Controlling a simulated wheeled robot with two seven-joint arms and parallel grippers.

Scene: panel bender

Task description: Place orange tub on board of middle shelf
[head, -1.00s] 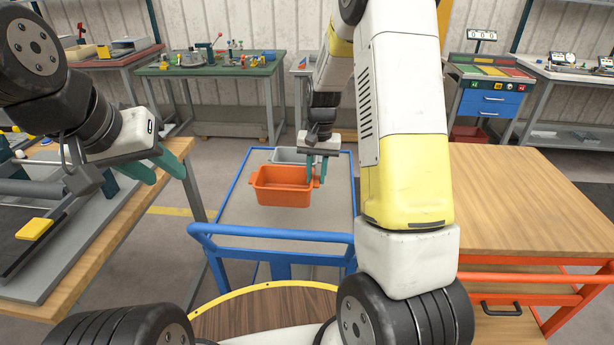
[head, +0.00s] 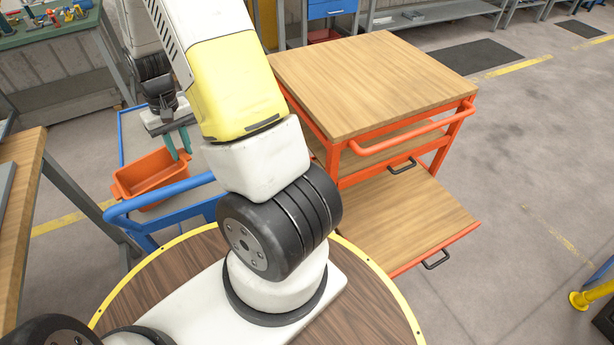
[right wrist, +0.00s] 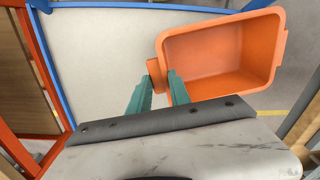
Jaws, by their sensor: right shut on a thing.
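The orange tub (head: 150,178) is over the blue cart at the left of the head view, and it also shows in the right wrist view (right wrist: 218,52). My right gripper (head: 178,142) is shut on the tub's end, with its green fingers (right wrist: 160,92) on either side of the end lip. I cannot tell whether the tub's bottom touches the cart. The orange-framed shelf unit stands to the right. Its middle board (head: 388,138) shows partly beneath the top board (head: 365,80). The lowest board (head: 405,222) sticks out to the front. My left gripper is out of view.
The blue cart's rail (head: 160,195) runs along its near side. The shelf unit's orange handle bar (head: 410,132) crosses in front of the middle board's opening. A wooden-topped table (head: 22,190) stands at the left edge.

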